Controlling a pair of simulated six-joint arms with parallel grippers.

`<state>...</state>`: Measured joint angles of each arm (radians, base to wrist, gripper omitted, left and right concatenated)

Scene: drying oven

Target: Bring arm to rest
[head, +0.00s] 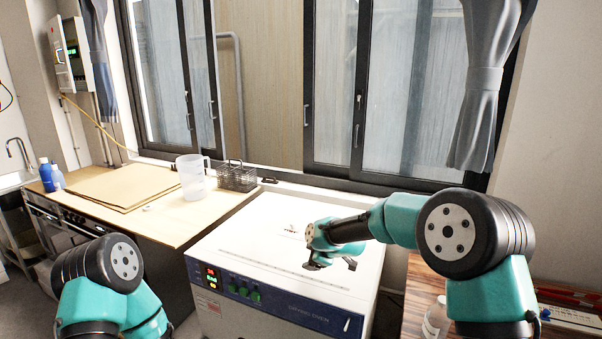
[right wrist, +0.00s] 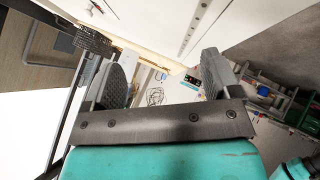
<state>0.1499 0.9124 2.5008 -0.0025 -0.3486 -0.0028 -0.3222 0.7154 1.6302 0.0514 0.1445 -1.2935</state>
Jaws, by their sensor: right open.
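My right arm reaches in from the right in the head view. Its gripper (head: 332,264) hangs over the top of the white drying oven (head: 235,240), near the middle of the lid. In the right wrist view the two fingers of this gripper (right wrist: 162,78) stand wide apart with nothing between them. I cannot tell how far above the oven they are. The oven's front panel has a red lit display and green switches. My left arm shows only as folded links at the lower left of the head view; its gripper is out of sight.
A wooden counter (head: 190,222) left of the oven bears a clear jug (head: 192,178), a dark wire basket (head: 237,177), a flat brown board (head: 125,186) and blue bottles (head: 46,174). A bottle (head: 436,318) stands at lower right. Windows (head: 400,90) lie behind.

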